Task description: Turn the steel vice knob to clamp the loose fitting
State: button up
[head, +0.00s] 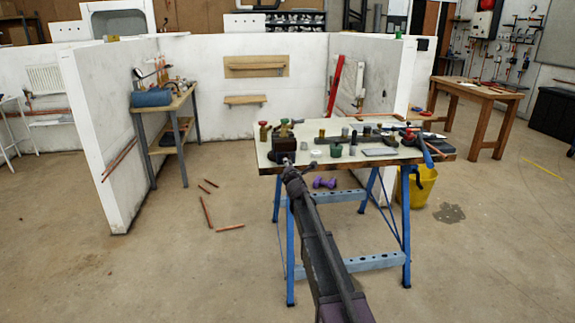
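A workbench with a pale top (330,160) and blue trestle legs stands in the middle of the head view. A dark block, which looks like the vice (284,144), sits at the bench's front left edge. A small brass-coloured piece, perhaps the loose fitting (284,128), shows at its top. My arm reaches up from the bottom, and my gripper (287,165) is at the front of this block, by the bench edge. The steel knob cannot be made out apart from my gripper. Whether the gripper touches it, and its finger opening, are too small to tell.
Several small fittings, a green pot (336,150) and a grey flat plate (380,152) lie on the bench. A blue-handled tool (425,152) overhangs its right end. A yellow bucket (420,187) stands right of the legs. Copper pipes (206,214) lie on the floor at left.

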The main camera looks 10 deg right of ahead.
grip_shut()
